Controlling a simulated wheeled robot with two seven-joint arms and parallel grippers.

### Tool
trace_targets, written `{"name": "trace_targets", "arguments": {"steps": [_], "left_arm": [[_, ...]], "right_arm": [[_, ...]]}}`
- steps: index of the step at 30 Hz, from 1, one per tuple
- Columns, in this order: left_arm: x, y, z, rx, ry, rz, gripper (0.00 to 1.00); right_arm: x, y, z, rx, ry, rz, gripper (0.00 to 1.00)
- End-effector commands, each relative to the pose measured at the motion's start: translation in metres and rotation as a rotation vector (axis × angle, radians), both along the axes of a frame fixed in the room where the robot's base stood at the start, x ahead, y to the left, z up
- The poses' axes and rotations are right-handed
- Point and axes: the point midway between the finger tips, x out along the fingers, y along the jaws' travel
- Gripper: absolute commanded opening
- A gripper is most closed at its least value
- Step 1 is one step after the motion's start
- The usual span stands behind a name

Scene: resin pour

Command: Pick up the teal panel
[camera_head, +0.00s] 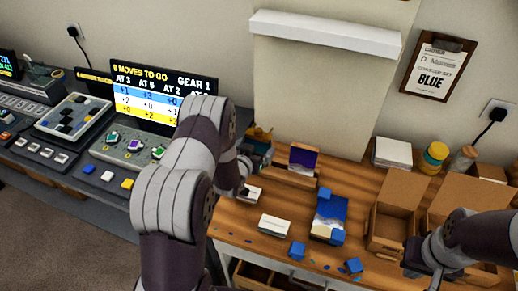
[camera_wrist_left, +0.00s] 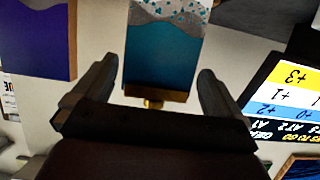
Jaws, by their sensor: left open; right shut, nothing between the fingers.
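The teal panel (camera_wrist_left: 163,58) shows in the left wrist view, teal with a grey wavy band and a pale speckled end, with a small brass-coloured piece (camera_wrist_left: 156,96) at its near edge. My left gripper (camera_wrist_left: 158,70) is open, with one finger on each side of the panel and visible gaps to both. In the head view my left gripper (camera_head: 254,160) is at the back left of the wooden table, and I cannot make out the panel clearly behind it. My right gripper (camera_head: 428,262) is shut and empty by the cardboard boxes at the front right.
A purple panel (camera_head: 303,158) stands just right of my left gripper. Open cardboard boxes (camera_head: 393,222) stand right. A screen (camera_head: 150,95) stands left.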

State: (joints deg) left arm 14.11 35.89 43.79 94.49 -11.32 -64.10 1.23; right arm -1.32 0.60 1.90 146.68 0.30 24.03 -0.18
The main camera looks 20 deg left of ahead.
Motion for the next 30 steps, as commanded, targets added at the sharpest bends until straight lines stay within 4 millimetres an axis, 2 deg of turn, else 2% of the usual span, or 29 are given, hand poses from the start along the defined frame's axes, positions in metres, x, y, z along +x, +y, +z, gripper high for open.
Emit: {"name": "trace_targets", "arguments": {"steps": [3,9,10,13,14,23,30], "left_arm": [[0.014,0.001,-0.003,0.001,-0.003,0.000,1.00],[0.016,0.001,-0.004,0.000,-0.002,0.000,1.00],[0.016,0.001,-0.004,0.000,-0.002,0.000,0.97],[0.016,0.001,-0.004,0.000,-0.002,0.000,0.64],[0.016,0.001,-0.004,0.000,-0.002,0.000,0.63],[0.016,0.001,-0.002,0.001,-0.004,0.000,0.63],[0.016,0.001,0.017,0.001,-0.006,0.001,0.63]], "right_arm": [[0.000,0.000,0.003,0.000,0.000,0.000,0.00],[0.000,0.000,0.002,0.000,0.000,0.000,0.00],[0.000,0.000,0.002,0.000,0.000,0.000,0.00],[0.000,0.000,0.002,0.000,0.000,0.000,0.00],[0.000,0.000,0.002,0.000,0.000,0.000,0.00],[0.000,0.000,0.002,0.000,0.000,0.000,0.00],[0.000,0.000,-0.002,0.000,0.000,0.000,0.00]]}}
